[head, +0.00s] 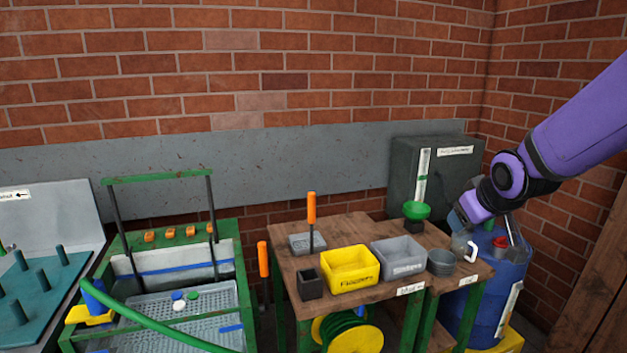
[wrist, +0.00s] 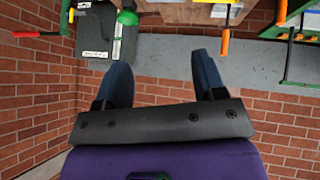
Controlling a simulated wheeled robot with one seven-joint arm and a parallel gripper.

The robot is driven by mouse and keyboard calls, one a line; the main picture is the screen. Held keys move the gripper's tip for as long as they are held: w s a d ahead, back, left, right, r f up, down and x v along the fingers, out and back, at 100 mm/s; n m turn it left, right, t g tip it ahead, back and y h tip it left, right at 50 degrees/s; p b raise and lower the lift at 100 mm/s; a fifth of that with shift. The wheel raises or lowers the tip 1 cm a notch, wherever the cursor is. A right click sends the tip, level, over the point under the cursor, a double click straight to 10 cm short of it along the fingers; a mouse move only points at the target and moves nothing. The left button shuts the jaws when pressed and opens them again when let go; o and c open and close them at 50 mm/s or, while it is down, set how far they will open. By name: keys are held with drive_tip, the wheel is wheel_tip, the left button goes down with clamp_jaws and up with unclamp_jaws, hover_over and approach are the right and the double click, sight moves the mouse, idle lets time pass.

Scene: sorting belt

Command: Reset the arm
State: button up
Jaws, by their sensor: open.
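My purple arm (head: 575,125) comes in from the right edge of the head view. It bends down at a dark wrist joint toward my gripper (head: 468,216), which hangs in the air by the table's right end, in front of the blue drum. In the head view its fingers are hard to make out. In the wrist view my gripper (wrist: 162,65) shows two dark blue fingers spread wide apart with nothing between them. Behind the gap are the grey wall panel and brick wall.
A wooden table (head: 345,230) holds a yellow bin (head: 350,269), a grey bin (head: 398,258), a grey pot (head: 441,262) and a green funnel (head: 416,210). A blue drum (head: 492,290) stands at right, a green-framed basin (head: 180,300) at left. A dark cabinet (head: 440,160) stands behind.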

drive_tip(key=s+r+m+g, duration=0.1)
drive_tip(key=s+r, duration=0.3)
drive_tip(key=s, duration=0.8)
drive_tip(key=s+r+m+g, duration=0.2)
drive_tip(key=s+r, duration=0.2)
drive_tip(key=s, duration=0.9)
drive_tip(key=shift+s+a+r+m, duration=0.2)
drive_tip(key=shift+a+r+m, duration=0.1)
drive_tip(key=shift+a, duration=0.15)
